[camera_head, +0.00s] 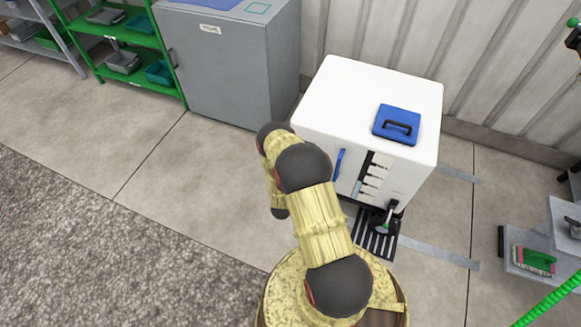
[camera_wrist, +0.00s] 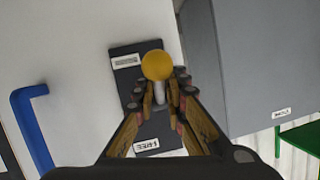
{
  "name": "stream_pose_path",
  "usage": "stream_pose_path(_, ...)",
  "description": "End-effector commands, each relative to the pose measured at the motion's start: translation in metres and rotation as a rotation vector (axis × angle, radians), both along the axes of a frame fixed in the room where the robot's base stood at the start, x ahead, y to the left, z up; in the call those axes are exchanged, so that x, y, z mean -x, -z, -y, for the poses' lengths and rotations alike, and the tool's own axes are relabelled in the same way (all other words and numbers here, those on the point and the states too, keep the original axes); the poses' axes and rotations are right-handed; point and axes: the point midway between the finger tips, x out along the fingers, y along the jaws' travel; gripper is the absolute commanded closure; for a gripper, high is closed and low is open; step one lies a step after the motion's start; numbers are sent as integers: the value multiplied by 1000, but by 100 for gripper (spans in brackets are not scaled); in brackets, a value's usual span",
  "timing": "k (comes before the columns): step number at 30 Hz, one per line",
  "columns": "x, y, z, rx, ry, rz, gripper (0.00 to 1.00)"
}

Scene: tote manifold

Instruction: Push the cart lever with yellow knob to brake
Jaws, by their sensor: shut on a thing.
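The cart is a white box; its top (camera_head: 347,85) shows in the head view and its white side (camera_wrist: 80,45) in the wrist view. A dark plate (camera_wrist: 124,78) on that side bears two white labels; the lower one seems to read FREE, the upper is too small to read. The lever's yellow knob (camera_wrist: 157,65) stands out over the plate, with a pale shaft below it. My gripper (camera_wrist: 159,88) is closed around the lever just below the knob, a finger on each side. In the head view my arm hides the lever and gripper.
A blue handle (camera_wrist: 34,125) sticks out of the cart left of the plate in the wrist view. A grey cabinet (camera_head: 230,65) stands behind and left of the cart. Green shelves (camera_head: 140,50) are farther left. Open floor (camera_head: 165,190) lies left of my arm.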

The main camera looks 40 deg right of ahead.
Motion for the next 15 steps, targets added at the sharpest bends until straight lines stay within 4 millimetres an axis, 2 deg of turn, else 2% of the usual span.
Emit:
stream_pose_path(1, 5, 8, -4, -7, -6, -14, 100)
stream_pose_path(11, 5, 9, -4, -7, -7, -14, 100)
stream_pose_path(12, 5, 9, -4, -7, -7, -14, 87)
stream_pose_path(15, 5, 8, -4, -7, -6, -13, 81)
